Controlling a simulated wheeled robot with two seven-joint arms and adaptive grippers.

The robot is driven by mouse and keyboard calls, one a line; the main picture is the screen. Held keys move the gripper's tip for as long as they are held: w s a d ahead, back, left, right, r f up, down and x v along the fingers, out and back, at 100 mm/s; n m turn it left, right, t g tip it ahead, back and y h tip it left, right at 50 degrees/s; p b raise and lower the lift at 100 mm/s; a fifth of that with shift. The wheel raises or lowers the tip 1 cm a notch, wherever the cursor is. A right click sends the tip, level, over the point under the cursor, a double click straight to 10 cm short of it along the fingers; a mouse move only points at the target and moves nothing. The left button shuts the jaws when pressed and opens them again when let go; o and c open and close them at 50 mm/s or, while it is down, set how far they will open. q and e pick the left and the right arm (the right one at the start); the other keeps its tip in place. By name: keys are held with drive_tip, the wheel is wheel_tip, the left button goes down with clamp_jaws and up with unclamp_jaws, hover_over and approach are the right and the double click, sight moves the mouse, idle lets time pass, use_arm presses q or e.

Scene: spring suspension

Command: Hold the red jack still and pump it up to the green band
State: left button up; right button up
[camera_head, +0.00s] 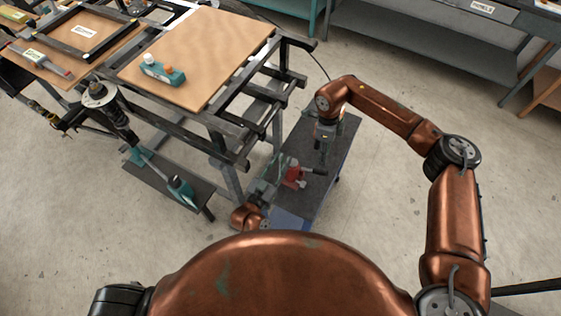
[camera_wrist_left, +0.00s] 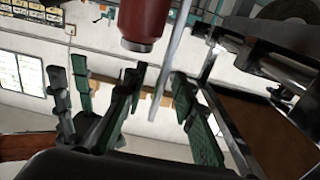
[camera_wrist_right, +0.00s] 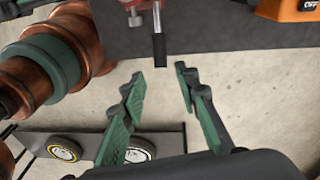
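The red jack (camera_head: 293,178) stands on a dark, low platform. Its black-ended handle (camera_head: 318,171) points right in the head view. In the right wrist view, the black handle grip (camera_wrist_right: 159,50) lies just beyond the fingertips of my open, empty right gripper (camera_wrist_right: 160,76). My right gripper (camera_head: 322,153) points down above the handle in the head view. My left gripper (camera_head: 266,188) is low, left of the jack. In the left wrist view its fingers (camera_wrist_left: 157,78) are apart, with a red cylinder (camera_wrist_left: 145,22) and a grey rod (camera_wrist_left: 173,50) beyond. I cannot make out a green band.
The dark platform (camera_head: 335,140) is beside a metal frame table (camera_head: 210,50) carrying a teal tool (camera_head: 162,70). A spring strut (camera_head: 115,110) stands at the left near a lower shelf (camera_head: 160,170). An orange object (camera_wrist_right: 295,10) shows in the right wrist view.

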use_arm(q)
clamp_jaws()
idle(0.4)
idle(1.7)
use_arm(e)
drive_tip(key=shift+s+d+f, duration=0.1)
drive_tip(key=shift+d+f, duration=0.1)
drive_tip(key=shift+d, duration=0.05)
drive_tip(key=c, duration=0.3)
drive_tip(key=shift+s+d+f+n+t+y, duration=0.4)
drive_tip(key=shift+d+t+y, duration=0.1)
drive_tip(key=shift+d+y, duration=0.15)
drive_tip(key=c, duration=0.3)
drive_tip(key=shift+s+d, duration=0.2)
drive_tip(key=shift+d, duration=0.05)
drive_tip(key=shift+c, duration=0.9)
drive_tip(key=shift+s+n+t+y, duration=0.1)
drive_tip(key=shift+n+t+y, duration=0.2)
drive_tip(key=shift+y, duration=0.05)
clamp_jaws()
